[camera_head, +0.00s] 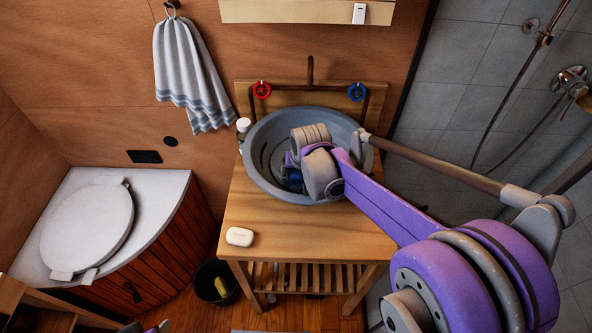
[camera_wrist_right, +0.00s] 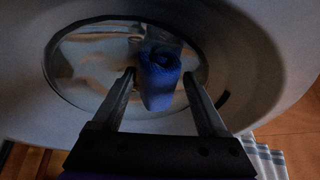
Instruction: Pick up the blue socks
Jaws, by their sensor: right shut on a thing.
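The blue socks (camera_wrist_right: 158,78) are a rolled blue bundle between the two fingertips of my right gripper (camera_wrist_right: 159,76) in the right wrist view. The gripper is shut on them, inside the round sink basin. In the head view my right gripper (camera_head: 290,184) reaches down into the grey basin (camera_head: 262,137), and its wrist hides most of the socks. Only a small dark blue patch shows there.
The basin stands on a wooden washstand (camera_head: 262,222) with a white soap case (camera_head: 239,237) at its front left. Red and blue tap handles and a bottle (camera_head: 243,125) are close to the rim. A towel (camera_head: 187,75) hangs behind; a toilet (camera_head: 90,228) is at left.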

